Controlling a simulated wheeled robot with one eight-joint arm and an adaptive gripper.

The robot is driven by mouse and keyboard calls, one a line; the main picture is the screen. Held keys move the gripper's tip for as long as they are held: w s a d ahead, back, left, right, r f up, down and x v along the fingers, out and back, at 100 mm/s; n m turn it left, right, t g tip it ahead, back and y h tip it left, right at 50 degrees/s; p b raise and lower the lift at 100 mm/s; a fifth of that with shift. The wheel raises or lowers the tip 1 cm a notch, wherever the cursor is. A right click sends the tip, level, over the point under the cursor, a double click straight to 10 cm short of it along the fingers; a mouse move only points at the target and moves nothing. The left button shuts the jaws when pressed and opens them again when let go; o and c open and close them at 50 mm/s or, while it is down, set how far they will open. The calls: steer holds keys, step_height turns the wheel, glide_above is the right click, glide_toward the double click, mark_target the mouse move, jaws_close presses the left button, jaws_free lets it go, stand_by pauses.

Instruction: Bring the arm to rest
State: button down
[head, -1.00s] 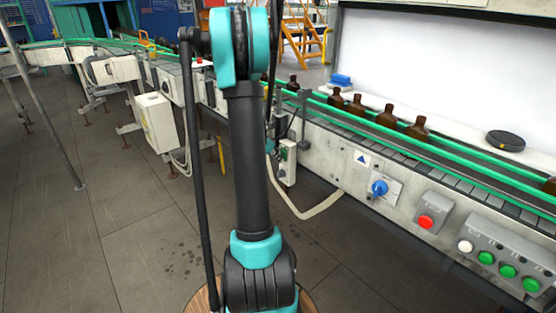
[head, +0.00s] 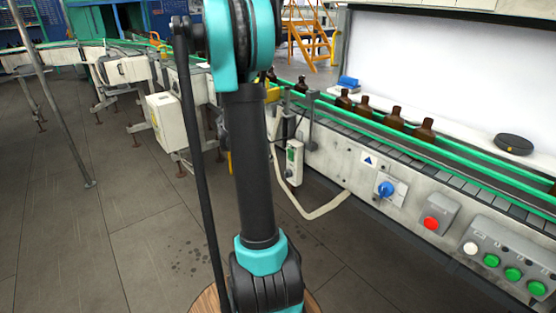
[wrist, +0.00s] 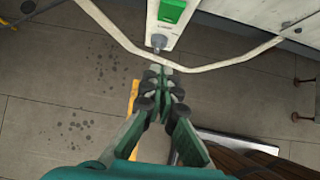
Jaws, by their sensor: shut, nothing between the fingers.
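My gripper (wrist: 162,78) shows in the wrist view with its fingers together and nothing between them. It hangs over the grey floor, with a green-and-white switch box (wrist: 165,22) and a pale cable (wrist: 110,38) just beyond the fingertips in the picture. I cannot tell how far the fingertips are from the box. In the head view my arm (head: 252,165) stands tall in the middle, and my gripper is not seen there. Several amber bottles (head: 394,117) stand upright on the conveyor (head: 440,160) to the right of the arm.
The conveyor's side carries a blue rotary switch (head: 386,189), a red button (head: 431,223) and green buttons (head: 512,274). A dark round disc (head: 513,143) lies behind the bottles. Open floor (head: 60,230) lies at the left.

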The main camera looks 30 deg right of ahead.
steer(key=shift+a+f+v, duration=0.15)
steer(key=shift+a+v, duration=0.05)
steer(key=shift+v, duration=0.8)
steer(key=shift+a+f+v, duration=0.15)
steer(key=shift+a+v, duration=0.05)
steer(key=shift+v, duration=0.75)
